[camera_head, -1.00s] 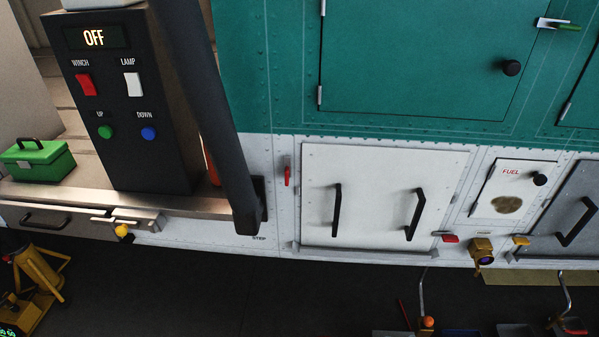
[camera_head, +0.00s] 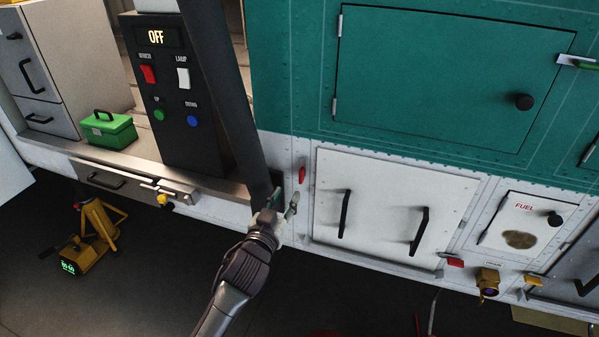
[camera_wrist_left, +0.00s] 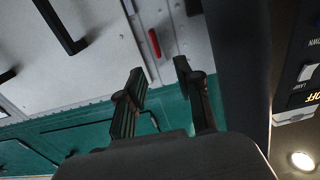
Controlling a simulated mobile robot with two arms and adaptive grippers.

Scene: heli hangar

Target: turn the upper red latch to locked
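The upper red latch (camera_head: 302,174) is a small upright red handle on the white hull panel, left of the white hatch with two black handles. My left gripper (camera_head: 283,202) is just below and left of it, close to the foot of the black diagonal post. In the left wrist view the red latch (camera_wrist_left: 154,43) lies beyond the two fingertips (camera_wrist_left: 159,70), apart from them. The fingers are spread, with nothing between them. A second red latch (camera_head: 455,262) sits at the hatch's lower right. My right gripper is not in view.
The black post (camera_head: 232,110) stands directly left of the latch and beside my left gripper. A control box (camera_head: 172,95) and a green toolbox (camera_head: 108,131) stand on the ledge. A yellow floor stand (camera_head: 92,240) is at lower left. The white hatch (camera_head: 385,205) is right.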

